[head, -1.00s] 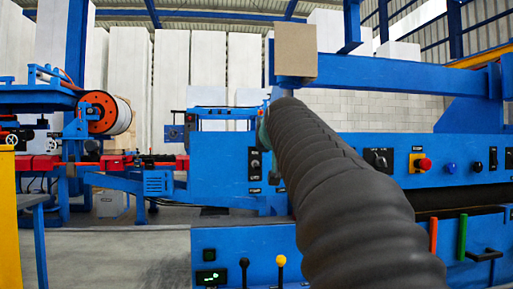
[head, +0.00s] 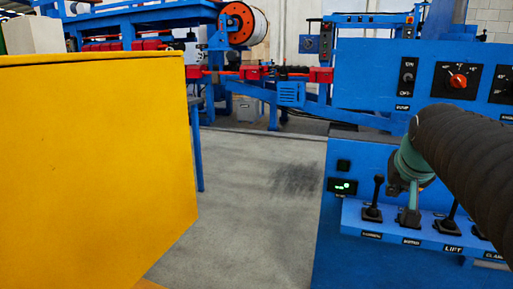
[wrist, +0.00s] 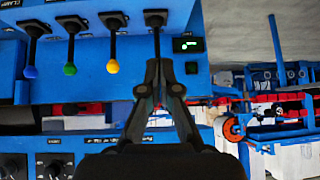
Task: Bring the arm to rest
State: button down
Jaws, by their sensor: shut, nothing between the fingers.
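My gripper (wrist: 158,75) shows in the wrist view, its two dark fingers close together with nothing held between them. Its tips overlap the end of a black lever (wrist: 155,22) in that view; I cannot tell whether they touch. In the head view my dark, ribbed arm reaches in from the right, over the blue control panel (head: 385,152). Its teal wrist part hangs above the lever row, and the fingers are not clear there. The black lever (head: 374,198) stands upright beside a small green-lit display (head: 343,187).
The wrist view also shows yellow (wrist: 112,66), green (wrist: 69,68) and blue (wrist: 30,71) lever knobs left of my gripper. A large yellow cabinet (head: 95,165) fills the left of the head view. Grey floor (head: 245,190) lies open between cabinet and panel.

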jog(key=s+a+f+n+p, duration=0.1)
jog(key=s+a+f, duration=0.2)
jog(key=s, duration=0.3)
jog(key=s+a+f+n+g+y+p, duration=0.1)
jog(key=s+a+f+p, duration=0.1)
jog(key=s+a+f, duration=0.2)
jog(key=s+a+f+n+g+y+p, duration=0.1)
jog(key=s+a+f, duration=0.3)
jog(key=s, duration=0.5)
jog(key=a, duration=0.2)
jog(key=shift+a+n+p, duration=0.3)
